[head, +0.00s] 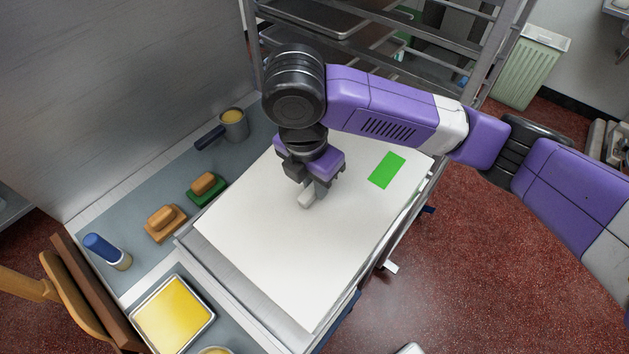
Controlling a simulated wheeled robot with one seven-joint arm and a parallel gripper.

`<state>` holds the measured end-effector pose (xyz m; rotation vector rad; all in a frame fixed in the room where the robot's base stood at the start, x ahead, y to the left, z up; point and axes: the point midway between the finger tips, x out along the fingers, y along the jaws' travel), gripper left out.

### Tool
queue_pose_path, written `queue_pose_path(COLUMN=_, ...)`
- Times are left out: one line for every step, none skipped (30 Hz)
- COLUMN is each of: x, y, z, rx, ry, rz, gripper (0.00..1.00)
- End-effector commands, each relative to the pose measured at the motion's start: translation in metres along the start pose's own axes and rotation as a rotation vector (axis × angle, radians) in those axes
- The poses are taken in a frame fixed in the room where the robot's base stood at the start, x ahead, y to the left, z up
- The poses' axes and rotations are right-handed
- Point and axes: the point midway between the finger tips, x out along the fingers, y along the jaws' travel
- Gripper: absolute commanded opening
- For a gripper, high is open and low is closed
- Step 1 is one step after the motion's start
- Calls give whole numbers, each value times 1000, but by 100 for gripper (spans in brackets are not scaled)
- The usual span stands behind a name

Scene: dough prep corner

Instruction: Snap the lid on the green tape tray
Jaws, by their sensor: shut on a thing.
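A large flat white panel (290,265), which looks like the lid, lies over a metal surface in the middle of the head view. A bright green rectangle (387,170), like a patch of tape, is on its right part. My gripper (308,188) points down over the panel's upper middle and is shut on a small pale handle-like block (306,199). I cannot tell whether this block is fixed to the panel. A metal edge shows along the panel's lower left side. Any tray under the panel is hidden.
On the grey counter (130,215) at left are a pot (234,124), a brush on a green base (206,189), a wooden brush (164,222) and a blue-topped brush (105,250). A yellow-filled tray (174,314) is at bottom left. A metal rack (440,60) stands behind.

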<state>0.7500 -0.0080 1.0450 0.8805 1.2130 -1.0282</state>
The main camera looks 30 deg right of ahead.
Motion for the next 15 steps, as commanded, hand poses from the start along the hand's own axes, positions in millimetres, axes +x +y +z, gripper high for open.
queue_pose_path(x=2, y=0, z=0, rx=1, ry=0, rz=0, gripper=0)
queue_pose_path(x=3, y=0, z=0, rx=1, ry=0, rz=0, gripper=0)
queue_pose_path(x=4, y=0, z=0, rx=1, ry=0, rz=0, gripper=0)
queue_pose_path(x=4, y=0, z=0, rx=1, ry=0, rz=0, gripper=0)
queue_pose_path(x=4, y=0, z=0, rx=1, ry=0, rz=0, gripper=20)
queue_pose_path(x=3, y=0, z=0, rx=0, ry=0, rz=0, gripper=28)
queue_pose_path(x=3, y=0, z=0, rx=0, ry=0, rz=0, gripper=34)
queue_pose_path(x=3, y=0, z=0, rx=0, ry=0, rz=0, gripper=39)
queue_pose_path(x=3, y=0, z=0, rx=0, ry=0, rz=0, gripper=43)
queue_pose_path(x=3, y=0, z=0, rx=0, ry=0, rz=0, gripper=43)
queue_pose_path(x=3, y=0, z=0, rx=0, ry=0, rz=0, gripper=43)
queue_pose_path(x=3, y=0, z=0, rx=0, ry=0, rz=0, gripper=43)
queue_pose_path(x=3, y=0, z=0, rx=0, ry=0, rz=0, gripper=43)
queue_pose_path(x=3, y=0, z=0, rx=0, ry=0, rz=0, gripper=43)
queue_pose_path(x=3, y=0, z=0, rx=0, ry=0, rz=0, gripper=43)
